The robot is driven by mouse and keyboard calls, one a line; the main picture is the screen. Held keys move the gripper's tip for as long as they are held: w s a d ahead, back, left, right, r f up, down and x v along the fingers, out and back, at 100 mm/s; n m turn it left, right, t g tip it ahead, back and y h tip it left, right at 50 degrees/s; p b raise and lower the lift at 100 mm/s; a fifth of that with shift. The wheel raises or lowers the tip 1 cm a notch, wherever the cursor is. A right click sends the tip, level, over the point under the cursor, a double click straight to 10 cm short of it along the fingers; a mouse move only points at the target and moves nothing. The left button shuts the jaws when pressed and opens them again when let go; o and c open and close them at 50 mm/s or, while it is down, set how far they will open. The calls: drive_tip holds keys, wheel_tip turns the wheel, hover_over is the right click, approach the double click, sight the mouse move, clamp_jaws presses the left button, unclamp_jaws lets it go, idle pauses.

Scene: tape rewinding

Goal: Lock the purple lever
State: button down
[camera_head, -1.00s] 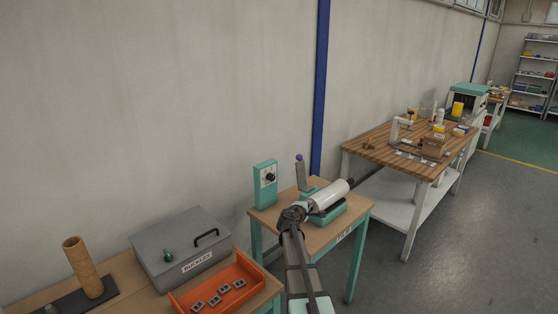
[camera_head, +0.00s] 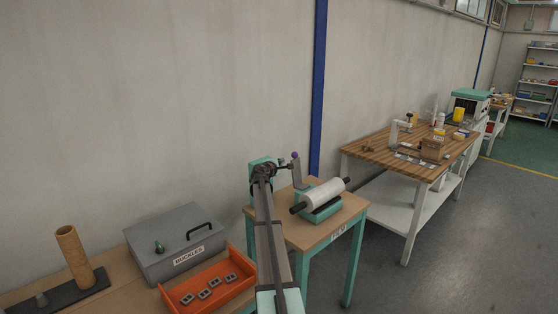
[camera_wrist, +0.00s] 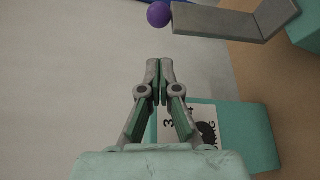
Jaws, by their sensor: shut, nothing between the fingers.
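The purple lever is a grey upright arm (camera_head: 297,174) topped by a purple ball knob (camera_head: 295,155). It stands at the back of the teal tape machine (camera_head: 321,213) on the small table. In the wrist view the purple knob (camera_wrist: 159,14) is at the top, joined to a grey bar (camera_wrist: 222,22) that bends further right. My gripper (camera_head: 287,164) is shut and empty, just left of the lever in the head view. In the wrist view the shut fingertips (camera_wrist: 160,64) lie below the knob, with a visible gap between them.
A white roll (camera_head: 324,193) lies across the machine. The grey buckles box (camera_head: 175,243) and orange tray (camera_head: 208,287) are at left.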

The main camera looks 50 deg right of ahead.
drive_tip(key=shift+d, duration=0.1)
drive_tip(key=p+x, duration=0.3)
drive_tip(key=x, duration=0.7)
drive_tip(key=shift+s+f+b, duration=0.1)
drive_tip(key=shift+s+b, duration=0.05)
drive_tip(key=shift+b, duration=0.15)
